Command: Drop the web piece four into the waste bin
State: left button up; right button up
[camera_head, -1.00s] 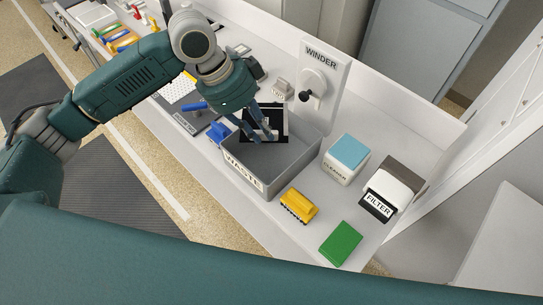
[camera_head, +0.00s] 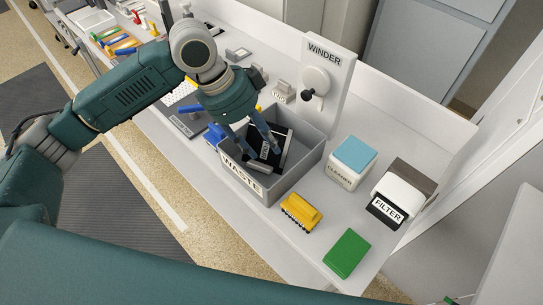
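The web piece (camera_head: 286,146), a flat black piece with a pale strip, is tilted inside the grey waste bin (camera_head: 291,179), which is labelled WASTE on its front. Its lower part is partly hidden by my fingers. My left gripper (camera_head: 262,151) points down into the bin, its two blue-grey fingers spread apart on the near side of the piece. It looks open; whether a finger touches the piece I cannot tell. My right gripper is not in view.
Right of the bin stand a yellow brush-like block (camera_head: 300,212), a green block (camera_head: 347,254), a cleaner box with a blue top (camera_head: 354,155) and a filter holder (camera_head: 399,195). The winder panel (camera_head: 325,75) rises behind the bin. Blue clamps (camera_head: 214,136) lie left of it.

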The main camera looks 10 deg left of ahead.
pick_arm(q)
jog(key=v, duration=1.2)
jog(key=shift+d, duration=0.1)
